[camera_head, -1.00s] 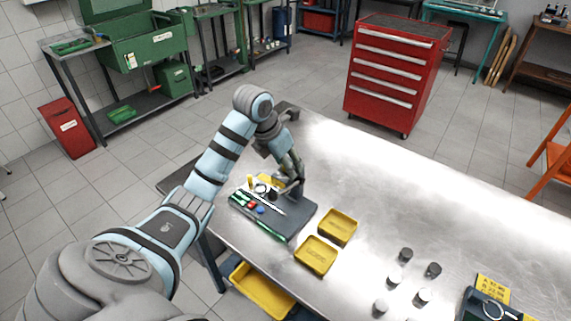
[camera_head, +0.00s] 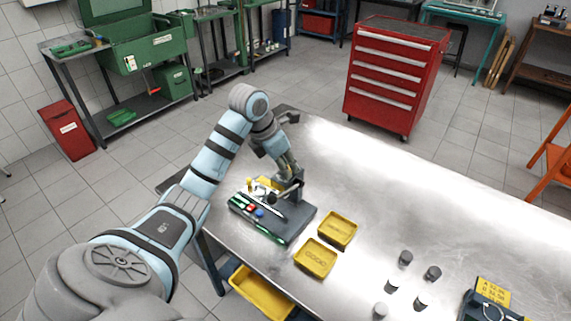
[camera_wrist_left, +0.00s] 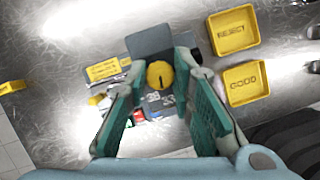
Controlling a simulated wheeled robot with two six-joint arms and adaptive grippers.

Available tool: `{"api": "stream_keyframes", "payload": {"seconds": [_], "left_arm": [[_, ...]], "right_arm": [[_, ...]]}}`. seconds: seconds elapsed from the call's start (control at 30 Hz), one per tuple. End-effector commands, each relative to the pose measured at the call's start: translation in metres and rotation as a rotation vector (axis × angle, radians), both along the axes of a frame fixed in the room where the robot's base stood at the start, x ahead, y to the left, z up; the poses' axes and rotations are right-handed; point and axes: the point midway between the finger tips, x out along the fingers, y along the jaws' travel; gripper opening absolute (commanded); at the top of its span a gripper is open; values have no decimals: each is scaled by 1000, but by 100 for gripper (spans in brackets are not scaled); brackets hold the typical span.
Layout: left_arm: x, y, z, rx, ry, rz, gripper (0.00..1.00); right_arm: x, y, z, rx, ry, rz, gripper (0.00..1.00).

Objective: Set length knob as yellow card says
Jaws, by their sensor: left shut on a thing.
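A round yellow knob (camera_wrist_left: 159,74) with a dark pointer line sits on a dark grey bench device (camera_wrist_left: 150,40). My left gripper (camera_wrist_left: 158,76) has its teal fingers on either side of the knob and is shut on it. In the head view the left gripper (camera_head: 288,188) reaches down over the device (camera_head: 298,232), and its fingers largely hide the knob. A yellow card (camera_wrist_left: 103,70) with print too small to read lies beside the knob. Another yellow card (camera_head: 493,290) stands at the table's right, its lines hard to read. My right gripper is not in view.
Two yellow trays, REJECT (camera_wrist_left: 232,30) and GOOD (camera_wrist_left: 244,82), stand beside the device. Several small grey cylinders (camera_head: 405,257) stand right of them, near a dark blue case (camera_head: 484,308). The metal table (camera_head: 400,190) is clear towards the back.

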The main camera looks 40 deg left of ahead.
Motion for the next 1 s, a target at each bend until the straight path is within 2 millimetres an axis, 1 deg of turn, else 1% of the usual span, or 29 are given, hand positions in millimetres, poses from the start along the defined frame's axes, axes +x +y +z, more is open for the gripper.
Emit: {"api": "stream_keyframes", "payload": {"seconds": [0.6,0.8,1.0], "left_arm": [[2,2,1,-2,-2,-520,0],[3,3,1,-2,-3,-638,0],[3,3,1,0,-4,-704,0]], "right_arm": [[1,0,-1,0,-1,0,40],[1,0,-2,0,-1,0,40],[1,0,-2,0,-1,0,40]]}}
